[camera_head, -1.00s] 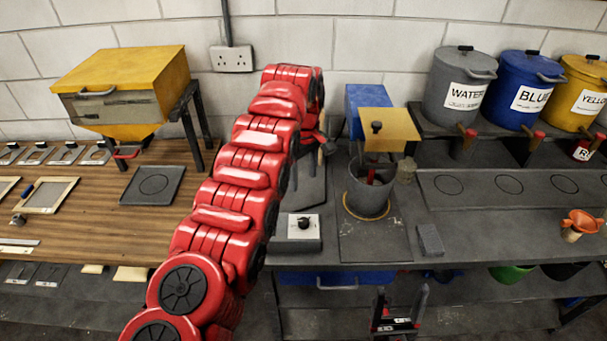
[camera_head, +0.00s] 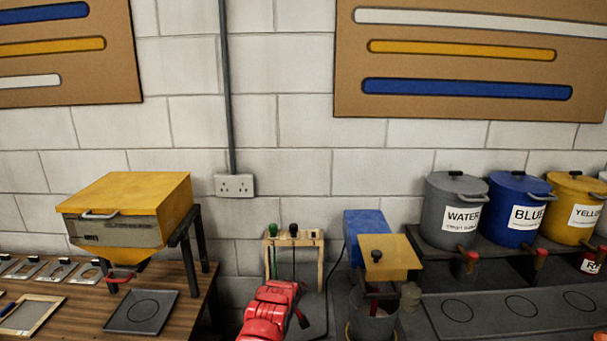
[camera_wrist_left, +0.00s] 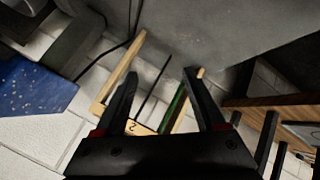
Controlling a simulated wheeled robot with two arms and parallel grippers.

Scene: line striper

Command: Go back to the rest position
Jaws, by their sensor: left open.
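My left arm (camera_head: 268,312) shows as red links at the bottom middle of the head view, in front of a wooden rack (camera_head: 319,272). Its fingertips cannot be made out there. In the left wrist view my left gripper (camera_wrist_left: 162,82) is open, with its two black fingers spread apart and nothing held between them. Beyond the fingers, the wooden rack (camera_wrist_left: 116,80) and a green tool (camera_wrist_left: 173,108) show. My right gripper is in neither current view.
A yellow hopper (camera_head: 130,195) stands at left above a wooden bench. A blue and yellow mixer (camera_head: 388,258) stands just right of my left arm. Lidded grey, blue and yellow buckets (camera_head: 519,208) stand on the right shelf.

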